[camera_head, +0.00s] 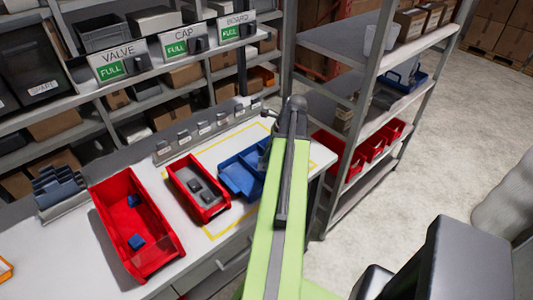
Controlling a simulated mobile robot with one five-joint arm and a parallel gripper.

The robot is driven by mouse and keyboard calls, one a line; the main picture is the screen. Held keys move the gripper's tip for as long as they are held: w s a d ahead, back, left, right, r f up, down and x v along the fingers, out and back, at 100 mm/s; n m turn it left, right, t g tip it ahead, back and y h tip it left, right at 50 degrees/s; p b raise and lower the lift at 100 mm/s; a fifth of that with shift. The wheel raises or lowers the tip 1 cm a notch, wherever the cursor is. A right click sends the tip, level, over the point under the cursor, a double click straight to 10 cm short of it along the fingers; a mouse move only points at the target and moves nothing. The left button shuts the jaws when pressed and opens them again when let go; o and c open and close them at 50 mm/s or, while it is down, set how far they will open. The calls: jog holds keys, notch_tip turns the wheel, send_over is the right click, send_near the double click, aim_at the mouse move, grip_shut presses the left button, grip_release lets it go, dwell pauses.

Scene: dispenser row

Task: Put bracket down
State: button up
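My arm reaches from the bottom of the view up over the right end of the white bench. Its far end is beside a blue divided tray (240,176). My gripper is mostly hidden behind the arm, and its fingers cannot be made out. I cannot see whether it holds a bracket. No part is clearly recognisable as the bracket. A large red bin (108,213) holds a few small blue parts (136,241). A smaller red bin (178,178) holds dark grey parts (195,186).
A rail with several small labelled holders (205,128) runs along the bench back. VALVE (118,62), CAP (182,42) and BOARD (236,26) signs read FULL. A grey shelf rack (366,90) stands close right of the arm. Open floor (460,130) lies farther right.

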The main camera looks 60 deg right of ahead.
jog(key=p+v, duration=0.9)
jog(key=v, duration=0.2)
jog(key=shift+f, duration=0.15)
